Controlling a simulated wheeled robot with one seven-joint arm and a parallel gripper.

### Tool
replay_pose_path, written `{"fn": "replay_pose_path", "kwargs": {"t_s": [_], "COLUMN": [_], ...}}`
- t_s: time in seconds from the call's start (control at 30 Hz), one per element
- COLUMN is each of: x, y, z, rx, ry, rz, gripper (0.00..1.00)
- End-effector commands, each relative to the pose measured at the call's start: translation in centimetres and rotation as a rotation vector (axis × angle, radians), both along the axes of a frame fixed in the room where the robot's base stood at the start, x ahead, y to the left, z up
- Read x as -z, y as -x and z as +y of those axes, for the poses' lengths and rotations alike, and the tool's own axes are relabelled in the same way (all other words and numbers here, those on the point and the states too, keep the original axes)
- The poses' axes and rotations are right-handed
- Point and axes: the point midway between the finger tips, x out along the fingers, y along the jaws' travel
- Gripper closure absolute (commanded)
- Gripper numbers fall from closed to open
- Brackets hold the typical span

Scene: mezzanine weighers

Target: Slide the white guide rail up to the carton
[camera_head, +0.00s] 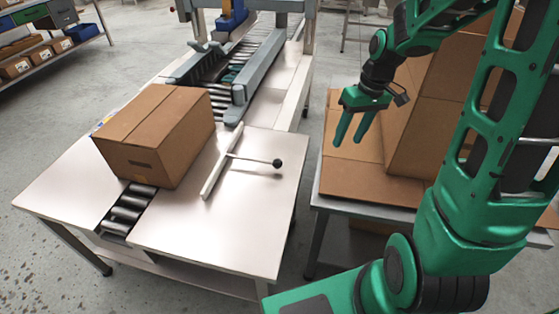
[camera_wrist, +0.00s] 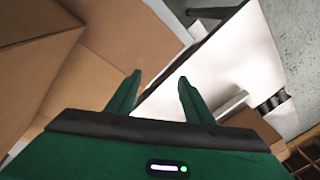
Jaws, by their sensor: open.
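The brown carton (camera_head: 158,135) sits on the roller strip of the light table at the left in the head view. The white guide rail (camera_head: 218,165) stands on the table to the right of the carton, with a visible gap between them. A thin rod with a black ball knob (camera_head: 277,163) runs right from the rail. My gripper (camera_head: 348,140) is open and empty, above the side table to the right of the rail and apart from it. In the wrist view, my gripper (camera_wrist: 157,82) points down past cardboard and the pale tabletop.
A side table (camera_head: 368,211) at the right bears large cardboard boxes (camera_head: 425,120) close to my gripper. A roller conveyor (camera_head: 245,75) with grey side guards runs behind the carton. The tabletop (camera_head: 215,235) in front of the rail is bare.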

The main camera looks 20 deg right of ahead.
Motion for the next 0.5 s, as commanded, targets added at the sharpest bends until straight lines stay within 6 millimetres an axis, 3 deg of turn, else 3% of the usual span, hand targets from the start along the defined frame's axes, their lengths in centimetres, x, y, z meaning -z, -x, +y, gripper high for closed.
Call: {"fn": "replay_pose_path", "kwargs": {"t_s": [0.1, 0.3, 0.5], "x": [2.7, 6.8, 9.8], "y": [-3.7, -9.1, -12.8], "z": [1.8, 5.4, 8.4], "rx": [-0.101, -0.253, -0.346], "ry": [-0.064, -0.192, -0.302], "rz": [-0.025, -0.096, -0.167], "gripper": [0.53, 0.53, 0.53]}}
